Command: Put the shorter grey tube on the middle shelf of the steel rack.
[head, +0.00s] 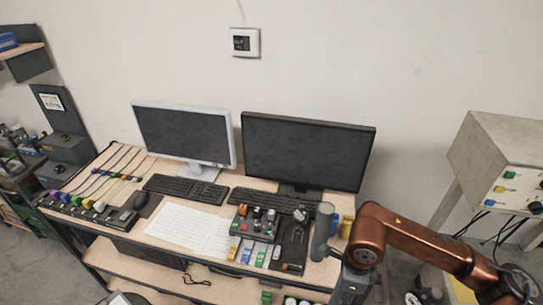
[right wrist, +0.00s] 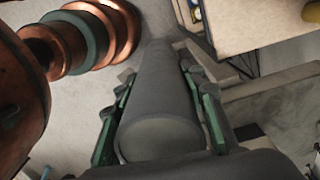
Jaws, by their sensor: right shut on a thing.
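My right gripper (right wrist: 157,76) has green-edged fingers, closed on either side of a grey tube (right wrist: 160,110) in the right wrist view. The tube's near round end faces the camera and its length runs away between the fingers. In the head view my right arm comes in from the right, and its gripper cannot be made out. An upright grey cylinder (head: 321,232) shows beside the arm at the desk's right end; I cannot tell whether it is the held tube. No steel rack can be made out clearly. My left gripper is not in view.
The desk (head: 165,178) holds two monitors (head: 308,152), keyboards (head: 186,189), papers (head: 188,228) and a button box (head: 255,222). A grey control box (head: 497,155) stands at the right. Floor shows between it and the desk. A dark shelf unit (head: 28,62) is at the far left.

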